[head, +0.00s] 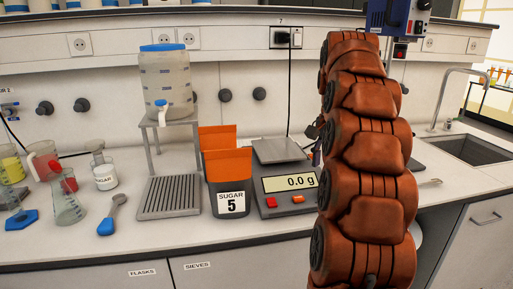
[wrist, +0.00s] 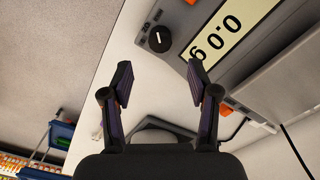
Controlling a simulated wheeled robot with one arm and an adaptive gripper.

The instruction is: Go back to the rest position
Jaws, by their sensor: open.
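My gripper (wrist: 160,80) is open and empty in the wrist view, its two dark fingers apart over the pale counter. The scale (head: 285,190) reads 0.0 g in the head view, and its pan is bare. Its upside-down display (wrist: 232,28) shows at the top right of the wrist view, beyond the fingertips. In the head view my reddish-brown arm stands upright right of the scale and hides most of the gripper.
An open sugar box (head: 229,178) stands left of the scale. A water dispenser (head: 166,80) on a stand, several flasks and a blue-handled scoop (head: 112,214) are further left. A sink (head: 475,149) is at right. A blue cart (wrist: 60,135) shows beyond the counter edge.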

